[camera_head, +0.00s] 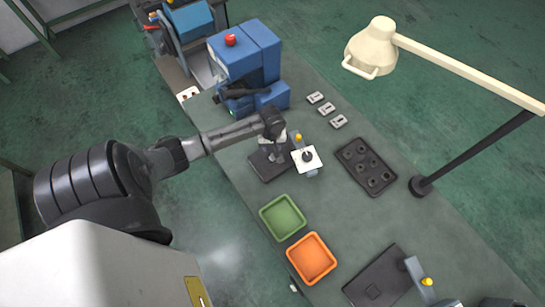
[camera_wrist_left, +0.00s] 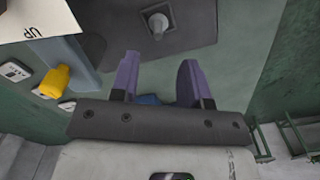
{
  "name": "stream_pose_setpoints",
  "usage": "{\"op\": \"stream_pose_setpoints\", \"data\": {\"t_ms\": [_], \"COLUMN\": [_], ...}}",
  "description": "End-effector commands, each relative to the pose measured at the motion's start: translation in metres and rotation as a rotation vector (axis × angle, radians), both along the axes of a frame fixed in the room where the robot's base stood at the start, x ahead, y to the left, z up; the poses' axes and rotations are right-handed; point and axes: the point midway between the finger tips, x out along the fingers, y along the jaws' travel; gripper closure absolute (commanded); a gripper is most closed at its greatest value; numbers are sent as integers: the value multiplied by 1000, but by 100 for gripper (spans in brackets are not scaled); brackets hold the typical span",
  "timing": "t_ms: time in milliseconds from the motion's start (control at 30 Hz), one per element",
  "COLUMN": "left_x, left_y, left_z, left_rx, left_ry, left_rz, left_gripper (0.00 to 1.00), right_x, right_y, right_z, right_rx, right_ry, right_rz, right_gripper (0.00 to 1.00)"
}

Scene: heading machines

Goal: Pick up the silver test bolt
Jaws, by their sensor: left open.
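The silver test bolt (camera_wrist_left: 157,22) stands on a dark plate (camera_wrist_left: 190,30) at the top of the left wrist view, head towards the camera. My left gripper (camera_wrist_left: 159,65) is open and empty, its two purple fingers pointing towards the bolt. The bolt lies beyond the fingertips, roughly in line with the gap between them. In the head view my left gripper (camera_head: 276,150) hangs over the dark plate (camera_head: 266,170), and I cannot make out the bolt there. My right gripper is not clearly in view.
A blue post with a yellow knob (camera_head: 298,137) and white card (camera_head: 314,161) stands close right of the gripper. Green (camera_head: 302,226) and orange (camera_head: 328,270) trays lie nearer. A blue machine (camera_head: 246,55) stands behind. A black holed tray (camera_head: 385,188) and a lamp (camera_head: 372,47) are right.

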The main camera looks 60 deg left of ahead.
Motion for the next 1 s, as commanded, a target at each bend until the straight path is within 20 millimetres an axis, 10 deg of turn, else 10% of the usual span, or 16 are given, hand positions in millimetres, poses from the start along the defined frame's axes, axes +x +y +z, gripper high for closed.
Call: {"op": "stream_pose_setpoints", "data": {"t_ms": [1000], "left_x": [2], "left_y": [-2], "left_z": [-74], "left_rx": [1], "left_ry": [-2], "left_rz": [-2], "left_gripper": [58], "right_x": [-1], "right_y": [1], "right_z": [0], "right_rx": [2], "right_ry": [2], "right_rz": [-1], "right_gripper": [57]}}
